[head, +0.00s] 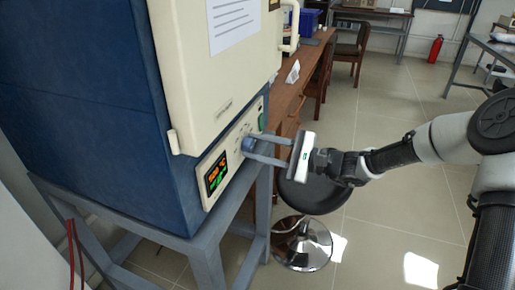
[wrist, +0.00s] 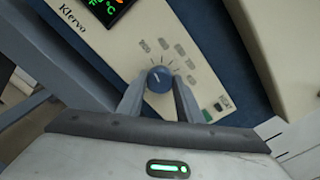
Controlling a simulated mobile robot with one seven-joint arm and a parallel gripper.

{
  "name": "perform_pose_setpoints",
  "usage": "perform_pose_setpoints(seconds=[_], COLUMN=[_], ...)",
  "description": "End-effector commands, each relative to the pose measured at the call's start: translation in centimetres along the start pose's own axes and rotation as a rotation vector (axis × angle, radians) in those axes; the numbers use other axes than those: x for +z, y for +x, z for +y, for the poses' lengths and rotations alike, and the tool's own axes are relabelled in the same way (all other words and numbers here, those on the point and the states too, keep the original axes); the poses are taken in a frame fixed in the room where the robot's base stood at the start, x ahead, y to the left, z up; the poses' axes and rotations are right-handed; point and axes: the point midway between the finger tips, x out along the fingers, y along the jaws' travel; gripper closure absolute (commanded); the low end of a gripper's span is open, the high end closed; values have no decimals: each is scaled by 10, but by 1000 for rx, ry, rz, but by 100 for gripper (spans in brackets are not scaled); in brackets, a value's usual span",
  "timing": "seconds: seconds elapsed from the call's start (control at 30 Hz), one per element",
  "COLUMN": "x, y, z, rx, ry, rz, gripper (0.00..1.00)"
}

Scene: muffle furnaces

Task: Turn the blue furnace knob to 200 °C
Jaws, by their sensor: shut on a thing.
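The blue knob (wrist: 159,78) sits on the furnace's cream control panel (wrist: 110,50), with small printed marks fanned around it. A pale pointer line shows on the knob face, but I cannot read which mark it meets. My gripper (wrist: 160,86) has one finger on each side of the knob and is shut on it. In the head view, my gripper (head: 254,148) reaches the panel from the right, and the knob (head: 248,145) is partly hidden by the fingers. The furnace display (head: 216,174) is lit orange and green; its digits are too small to read.
The blue furnace (head: 90,110) with its cream door (head: 210,80) stands on a grey metal stand (head: 205,240). A round black stool (head: 310,195) is below my gripper. A wooden bench (head: 285,100) runs behind. Open tiled floor lies to the right.

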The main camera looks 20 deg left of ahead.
Motion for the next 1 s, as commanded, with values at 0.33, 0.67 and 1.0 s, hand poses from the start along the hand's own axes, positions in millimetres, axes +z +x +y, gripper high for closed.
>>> perform_pose_setpoints(seconds=[0.33, 0.67, 1.0], x=[0, 0, 0], y=[0, -1, -50], z=[0, 0, -2], rx=[1, 0, -2], ry=[-2, -1, 0], rz=[1, 1, 5], gripper=[56, 49, 49])
